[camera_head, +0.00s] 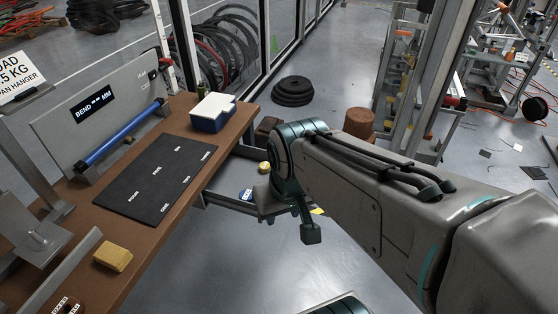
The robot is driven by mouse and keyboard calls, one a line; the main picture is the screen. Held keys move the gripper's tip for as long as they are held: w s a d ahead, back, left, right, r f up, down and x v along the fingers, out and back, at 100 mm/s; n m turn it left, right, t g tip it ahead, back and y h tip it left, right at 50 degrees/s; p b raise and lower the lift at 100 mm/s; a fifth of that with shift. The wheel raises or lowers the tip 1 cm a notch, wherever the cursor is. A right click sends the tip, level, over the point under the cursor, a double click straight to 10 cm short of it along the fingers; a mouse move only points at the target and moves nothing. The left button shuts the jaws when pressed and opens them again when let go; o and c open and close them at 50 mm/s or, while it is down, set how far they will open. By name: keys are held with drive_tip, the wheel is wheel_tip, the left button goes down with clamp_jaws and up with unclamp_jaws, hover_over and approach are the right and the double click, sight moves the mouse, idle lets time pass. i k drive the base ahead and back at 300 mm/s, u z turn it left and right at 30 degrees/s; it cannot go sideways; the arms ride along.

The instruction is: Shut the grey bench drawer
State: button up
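The grey drawer (229,203) stands open, sticking out from under the right edge of the brown bench (228,122). A blue-and-white round item (246,195) and a yellow item (264,168) show within the drawer area. My arm reaches in from the right, and my gripper (297,215) is at the drawer's outer right end. The arm and wrist hide part of that end, so I cannot tell whether the gripper touches it. The fingers are mostly hidden, and their opening cannot be made out.
On the bench are a black mat (158,178), a blue-and-white box (212,113), a yellow block (113,256) and a panel with a blue bar (121,134). Black discs (293,91) and a brown cylinder (359,123) stand on the floor beyond.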

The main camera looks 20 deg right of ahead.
sight(239, 171)
drive_tip(key=z, duration=0.4)
drive_tip(key=i, duration=0.55)
drive_tip(key=u, duration=0.1)
drive_tip(key=k, duration=0.75)
drive_tip(key=u, duration=0.7)
drive_tip(key=i, duration=0.9)
drive_tip(key=z, duration=1.15)
